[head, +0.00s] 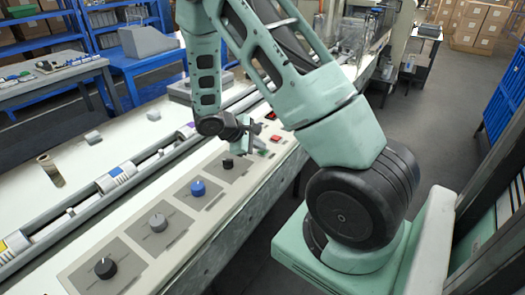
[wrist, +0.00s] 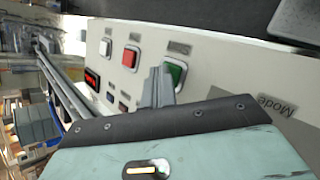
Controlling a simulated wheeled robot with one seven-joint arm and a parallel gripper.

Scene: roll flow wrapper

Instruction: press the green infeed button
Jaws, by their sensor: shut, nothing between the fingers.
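The green button (wrist: 177,72) sits on the pale control panel, and in the wrist view my gripper's fingers (wrist: 158,82) partly overlap its left edge. My gripper is shut and holds nothing. In the head view my gripper (head: 245,137) is low over the panel, just beside the green button (head: 262,152). Whether the fingertips touch the button or stand a little above it cannot be told.
A red button (wrist: 130,57) and a white button (wrist: 105,46) stand in line beyond the green one. A red-lit display (wrist: 92,79) is near them. A blue knob (head: 198,187) and black and grey knobs (head: 158,222) line the panel nearer me. A conveyor with wrapped packs (head: 116,176) runs alongside.

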